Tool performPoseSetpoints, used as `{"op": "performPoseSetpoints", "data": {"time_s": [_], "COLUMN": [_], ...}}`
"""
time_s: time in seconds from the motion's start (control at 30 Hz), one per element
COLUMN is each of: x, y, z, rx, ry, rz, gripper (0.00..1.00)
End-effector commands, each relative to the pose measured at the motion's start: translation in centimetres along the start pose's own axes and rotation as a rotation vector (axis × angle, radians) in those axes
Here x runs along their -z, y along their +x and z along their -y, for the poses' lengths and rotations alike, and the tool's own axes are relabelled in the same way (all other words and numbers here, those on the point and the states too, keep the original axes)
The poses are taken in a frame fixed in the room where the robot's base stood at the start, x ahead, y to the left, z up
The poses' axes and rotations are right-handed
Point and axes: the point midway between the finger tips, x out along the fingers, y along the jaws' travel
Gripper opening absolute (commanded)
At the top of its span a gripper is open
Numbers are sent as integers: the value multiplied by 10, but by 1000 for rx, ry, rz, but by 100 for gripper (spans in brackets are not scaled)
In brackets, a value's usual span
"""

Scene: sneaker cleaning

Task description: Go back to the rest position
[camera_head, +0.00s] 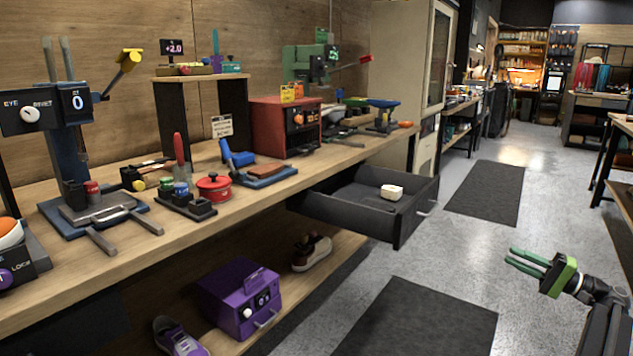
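My gripper (511,257) is at the lower right, in the air over the grey floor, with its green fingers pointing left. The fingers are apart with nothing between them, so it is open and empty. My dark arm runs from it to the bottom right corner. The gripper is clear of the bench and of the open drawer (400,229). A brown sneaker (311,252) and a purple sneaker (178,338) are on the lower shelf.
The dark drawer sticks out from the wooden bench (120,245) and holds a small white block (392,192). A purple box (240,300) stands on the lower shelf. Tools and machines line the bench top. Dark mats (420,325) lie on the otherwise open floor.

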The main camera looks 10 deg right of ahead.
Motion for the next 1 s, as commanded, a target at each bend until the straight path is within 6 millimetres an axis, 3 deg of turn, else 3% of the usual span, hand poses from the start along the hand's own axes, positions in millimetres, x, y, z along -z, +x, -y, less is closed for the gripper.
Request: {"op": "performPoseSetpoints", "data": {"time_s": [0.27,0.37,0.57,0.67,0.77,0.9,1.0], "x": [-4,-8,-30,-52,-86,-161,-224], "y": [46,71,142,186,240,321,366], "z": [-4,-7,-15,-24,-42,-83,-120], "rx": [0,0,-2,-22,-76,-222,-367], "ry": [11,18,36,49,67,84,77], "rz": [62,96,191,252,329,458,547], "gripper": [20,20,20,20,20,20,20]}}
